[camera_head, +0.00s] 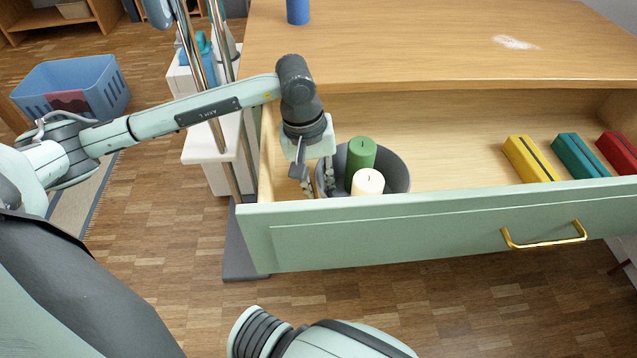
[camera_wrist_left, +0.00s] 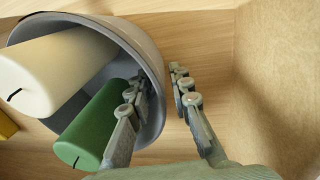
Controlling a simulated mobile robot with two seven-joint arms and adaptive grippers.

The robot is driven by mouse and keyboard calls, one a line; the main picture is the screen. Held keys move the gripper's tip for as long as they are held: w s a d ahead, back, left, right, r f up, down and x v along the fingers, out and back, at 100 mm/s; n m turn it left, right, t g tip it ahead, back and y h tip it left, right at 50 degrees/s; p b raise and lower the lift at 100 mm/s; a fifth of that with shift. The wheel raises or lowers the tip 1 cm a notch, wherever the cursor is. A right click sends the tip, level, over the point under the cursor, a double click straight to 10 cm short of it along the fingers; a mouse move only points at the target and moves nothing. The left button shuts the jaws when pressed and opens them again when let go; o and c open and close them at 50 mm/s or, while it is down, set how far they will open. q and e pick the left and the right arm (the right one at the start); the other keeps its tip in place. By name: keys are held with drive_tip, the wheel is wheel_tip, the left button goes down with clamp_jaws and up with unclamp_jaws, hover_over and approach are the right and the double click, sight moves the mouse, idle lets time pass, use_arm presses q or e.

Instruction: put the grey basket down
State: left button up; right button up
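The grey basket (camera_head: 399,174) is inside the open drawer at its left end, behind the drawer front, which hides its lower part. It holds a green candle (camera_head: 361,158) and a cream candle (camera_head: 367,183). In the left wrist view the basket (camera_wrist_left: 118,68) fills the upper left. My left gripper (camera_head: 313,182) is at the basket's left rim. In the left wrist view its fingers (camera_wrist_left: 160,74) are apart, one inside the basket and one outside, with the rim between them and a gap beside the outer finger. My right gripper is out of view.
The drawer front (camera_head: 420,220) is green with a brass handle (camera_head: 545,238). Yellow (camera_head: 530,158), teal (camera_head: 580,155) and red (camera_head: 620,150) boxes lie at the drawer's right. The drawer middle is clear. A blue cup (camera_head: 298,11) stands on the wooden top.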

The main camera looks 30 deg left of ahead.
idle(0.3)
use_arm(q)
wheel_tip(320, 180, up, 12)
drive_tip(key=a, duration=0.1)
drive_tip(key=shift+s+a, duration=0.2)
drive_tip(key=shift+s, duration=0.25)
idle(1.3)
